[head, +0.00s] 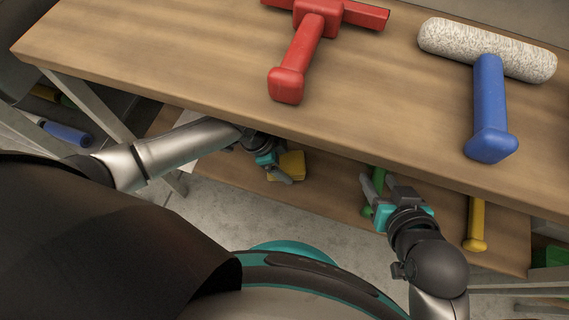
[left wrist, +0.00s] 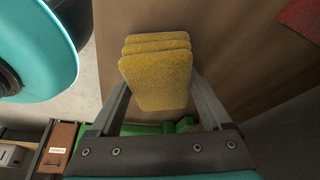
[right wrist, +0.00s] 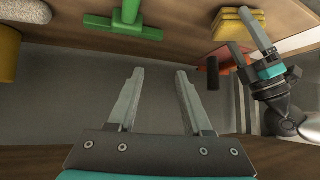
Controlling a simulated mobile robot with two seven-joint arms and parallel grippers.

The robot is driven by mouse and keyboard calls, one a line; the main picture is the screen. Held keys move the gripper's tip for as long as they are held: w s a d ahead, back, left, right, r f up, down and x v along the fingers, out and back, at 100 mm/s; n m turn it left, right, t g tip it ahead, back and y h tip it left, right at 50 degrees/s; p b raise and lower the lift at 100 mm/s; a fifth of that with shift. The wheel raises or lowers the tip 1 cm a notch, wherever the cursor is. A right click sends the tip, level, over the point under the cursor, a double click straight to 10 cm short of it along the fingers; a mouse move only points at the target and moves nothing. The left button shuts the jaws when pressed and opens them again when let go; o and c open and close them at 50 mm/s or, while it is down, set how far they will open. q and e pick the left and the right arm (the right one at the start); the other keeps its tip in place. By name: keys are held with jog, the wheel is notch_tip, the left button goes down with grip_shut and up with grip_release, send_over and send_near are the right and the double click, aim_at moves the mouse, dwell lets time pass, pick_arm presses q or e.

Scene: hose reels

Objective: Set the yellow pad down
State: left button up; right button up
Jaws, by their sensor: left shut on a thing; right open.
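The yellow pad (head: 292,164) looks like a thick block with ridged layers. In the left wrist view the pad (left wrist: 158,78) sits between the two fingers of my left gripper (left wrist: 160,112), which is shut on it. In the head view my left gripper (head: 278,172) holds it beyond the front edge of the upper board, over the lower board (head: 330,205). I cannot tell whether pad and board touch. The pad also shows at the upper right of the right wrist view (right wrist: 232,24). My right gripper (right wrist: 158,88) is open and empty, below the upper board's front edge in the head view.
A red tool (head: 297,62) and a blue-handled roller (head: 490,105) lie on the upper board (head: 180,50). A green tool (right wrist: 125,27) and a yellow handle (head: 476,222) are on the lower board. The upper board overhangs part of the lower one.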

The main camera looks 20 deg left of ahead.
pick_arm(q)
jog(key=shift+f, duration=0.25)
pick_arm(e)
jog(key=shift+w+a+t, duration=0.25)
jog(key=shift+a+t, duration=0.05)
jog(key=shift+a, duration=0.1)
pick_arm(q)
jog(key=shift+f, duration=0.2)
jog(key=o, duration=1.2)
pick_arm(e)
jog(key=shift+a+r+y, duration=0.1)
jog(key=shift+a+y, duration=0.05)
jog(key=shift+y, duration=0.25)
pick_arm(q)
jog(key=shift+r, duration=0.15)
